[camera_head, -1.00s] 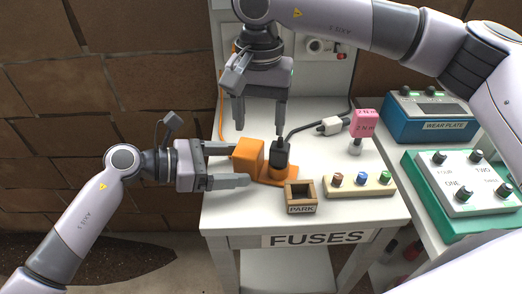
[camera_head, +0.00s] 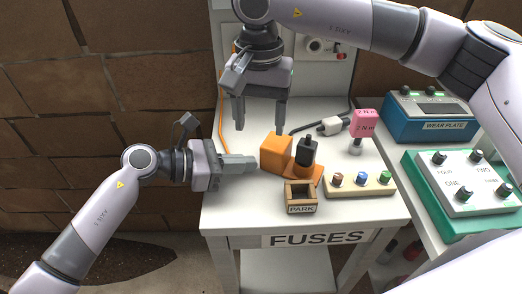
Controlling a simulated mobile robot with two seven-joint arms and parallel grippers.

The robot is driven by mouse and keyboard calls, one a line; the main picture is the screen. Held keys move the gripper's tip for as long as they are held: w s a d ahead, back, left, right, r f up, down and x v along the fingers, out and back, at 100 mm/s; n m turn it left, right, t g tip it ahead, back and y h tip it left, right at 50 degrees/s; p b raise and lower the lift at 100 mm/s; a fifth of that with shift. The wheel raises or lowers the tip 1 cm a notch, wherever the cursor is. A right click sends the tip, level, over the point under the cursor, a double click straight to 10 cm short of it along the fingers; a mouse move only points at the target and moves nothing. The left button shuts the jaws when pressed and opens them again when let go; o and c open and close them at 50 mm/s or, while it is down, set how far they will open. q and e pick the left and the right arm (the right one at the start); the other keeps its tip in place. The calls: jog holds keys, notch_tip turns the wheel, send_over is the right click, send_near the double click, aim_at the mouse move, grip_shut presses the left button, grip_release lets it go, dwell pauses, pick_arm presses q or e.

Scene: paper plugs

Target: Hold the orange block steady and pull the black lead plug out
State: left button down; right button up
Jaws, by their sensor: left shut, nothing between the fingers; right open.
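The orange block (camera_head: 274,153) sits on the white table, with a low orange base reaching to its right. The black lead plug (camera_head: 307,151) stands upright in that base, to the right of the tall part. My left gripper (camera_head: 257,164) is shut and empty, its tips at the block's left side; I cannot tell whether they touch it. My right gripper (camera_head: 260,127) is open and empty, fingers pointing down, behind and above the block. The black lead (camera_head: 305,127) runs behind the block toward a white connector (camera_head: 331,126).
The wooden PARK box (camera_head: 301,197) stands just in front of the orange base. A rack (camera_head: 358,187) with several coloured plugs is to its right. A pink 2 N m tag on a post (camera_head: 363,124) stands behind the rack. The front left tabletop is clear.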

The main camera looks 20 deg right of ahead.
pick_arm(q)
jog(key=shift+c, duration=1.4)
grip_release()
jog(key=c, duration=0.3)
jog(key=w+a+r+n+t+h, duration=0.35)
jog(key=w+a+r+t, duration=0.2)
jog(key=w+r, duration=0.25)
jog(key=shift+c, duration=0.2)
notch_tip(320, 180, up, 8)
jog(key=s+a+n+t+y, duration=0.15)
jog(key=n+t+y, duration=0.75)
jog(key=n, duration=1.7)
jog(key=n+g, duration=0.5)
jog(key=n, duration=1.1)
send_near(271, 153)
jog(key=shift+t, duration=0.25)
jog(key=shift+x, duration=5.15)
jog(key=shift+s+f, duration=0.1)
jog(key=shift+c, duration=0.3)
